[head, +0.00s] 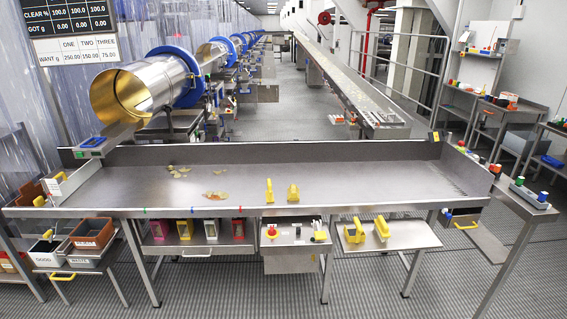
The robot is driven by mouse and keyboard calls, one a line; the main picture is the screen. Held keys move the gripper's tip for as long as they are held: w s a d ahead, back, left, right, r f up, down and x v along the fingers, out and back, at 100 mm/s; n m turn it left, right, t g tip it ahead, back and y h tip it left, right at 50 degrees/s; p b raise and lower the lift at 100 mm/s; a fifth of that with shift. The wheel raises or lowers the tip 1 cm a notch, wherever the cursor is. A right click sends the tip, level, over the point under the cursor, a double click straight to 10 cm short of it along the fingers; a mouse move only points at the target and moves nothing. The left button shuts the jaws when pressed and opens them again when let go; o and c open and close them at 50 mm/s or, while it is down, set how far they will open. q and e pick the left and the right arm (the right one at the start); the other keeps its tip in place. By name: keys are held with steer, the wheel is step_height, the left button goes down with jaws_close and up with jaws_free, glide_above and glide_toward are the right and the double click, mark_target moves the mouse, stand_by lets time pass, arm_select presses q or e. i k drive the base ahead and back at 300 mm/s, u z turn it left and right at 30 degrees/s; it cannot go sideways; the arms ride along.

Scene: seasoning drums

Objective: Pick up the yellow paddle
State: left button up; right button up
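Two small upright yellow tools stand near the front middle of the long steel table (400,178): a narrow left one (269,191) and a wider right one (293,193). Two larger yellow tools lie on the low shelf to the right below the table, a left one (354,232) and a right one (382,229). I cannot tell from their small size which of these is the yellow paddle. Neither of my grippers is in view.
Chips lie on the table at left (180,171) and nearer the middle (215,195). A raised back wall (260,152) edges the table. A shiny drum (140,92) is behind at left. Bins (92,233) stand at lower left. The table's right part is clear.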

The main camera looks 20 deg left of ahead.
mark_target(269, 189)
steer(key=u, duration=0.8)
steer(key=i, duration=1.05)
steer(key=u, duration=0.55)
